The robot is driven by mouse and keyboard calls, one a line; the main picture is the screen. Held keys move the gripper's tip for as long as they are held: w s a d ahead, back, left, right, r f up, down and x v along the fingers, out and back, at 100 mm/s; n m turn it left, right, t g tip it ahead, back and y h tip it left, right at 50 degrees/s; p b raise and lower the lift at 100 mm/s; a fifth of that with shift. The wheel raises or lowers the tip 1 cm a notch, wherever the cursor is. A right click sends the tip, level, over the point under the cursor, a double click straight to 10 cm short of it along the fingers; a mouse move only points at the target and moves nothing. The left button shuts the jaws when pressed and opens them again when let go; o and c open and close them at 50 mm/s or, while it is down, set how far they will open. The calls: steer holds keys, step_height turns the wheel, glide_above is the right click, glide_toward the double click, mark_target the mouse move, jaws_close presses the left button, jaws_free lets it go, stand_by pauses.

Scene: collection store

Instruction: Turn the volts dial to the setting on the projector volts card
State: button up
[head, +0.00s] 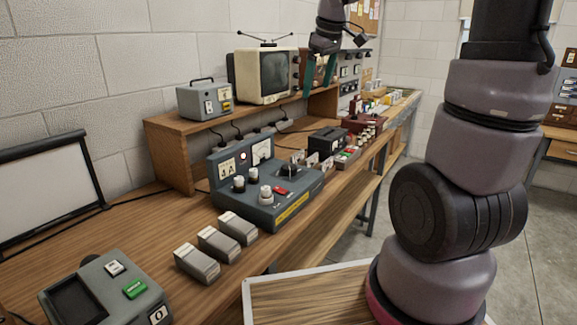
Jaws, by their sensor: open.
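A blue-grey control console (218,209) stands on the wooden bench, with a meter on its upright back panel. It carries pale-topped knobs, one at its front (266,195) and one further left (239,184), and a large black dial (289,171) at the right. The lettering is too small to tell which is the volts dial or any setting.
Three grey boxes (219,243) sit in front of the console. A grey device with a green button (135,289) is at the near left. A shelf (168,134) behind holds an old television (264,77) and a grey case (204,99). A black instrument (328,141) stands further along the bench.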

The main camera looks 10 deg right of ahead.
steer(key=w+a+f+n+g, duration=0.2)
steer(key=w+f+n, duration=0.4)
steer(key=w+f, duration=0.3)
steer(key=n+g, duration=0.1)
steer(key=n, duration=0.5)
glide_toward(288, 166)
steer(key=shift+h, duration=0.3)
steer(key=f, duration=0.9)
steer(key=shift+w+a+f, duration=0.15)
steer(key=shift+w+a, duration=0.1)
steer(key=shift+w, duration=0.05)
steer(key=c, duration=1.3)
